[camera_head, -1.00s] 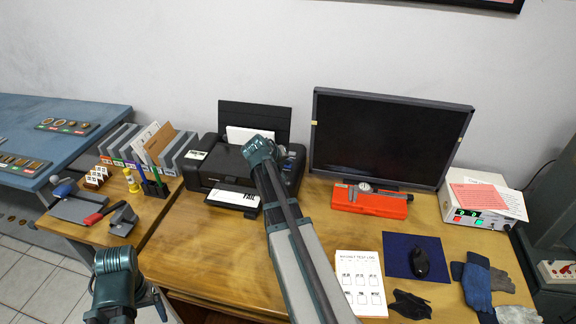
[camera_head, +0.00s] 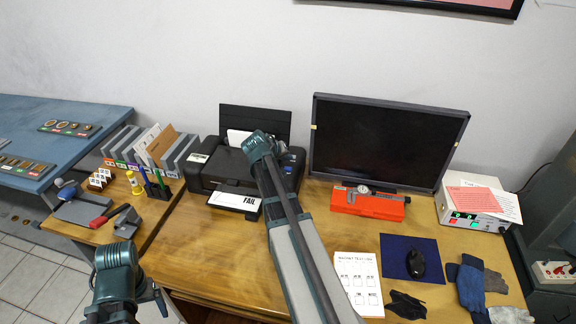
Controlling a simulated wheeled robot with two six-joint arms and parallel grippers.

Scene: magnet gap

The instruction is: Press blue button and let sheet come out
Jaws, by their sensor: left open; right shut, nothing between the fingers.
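The black printer (camera_head: 208,172) stands on the wooden desk, left of the monitor. A white sheet (camera_head: 228,198) marked FAIL lies at its front output, its print facing up. A small blue patch, which looks like the blue button (camera_head: 291,158), shows on the printer's right side. My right arm crosses the desk from below, and its gripper (camera_head: 259,146) is shut and empty over the printer's right part, just left of the blue patch. Its fingertips are hidden, so contact cannot be told. My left gripper (camera_head: 152,293) is open and empty at the lower left, away from the printer.
A monitor (camera_head: 385,145) stands behind a red case (camera_head: 367,203). A test log (camera_head: 358,283), mouse (camera_head: 416,262) and gloves (camera_head: 468,285) lie at the right front.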

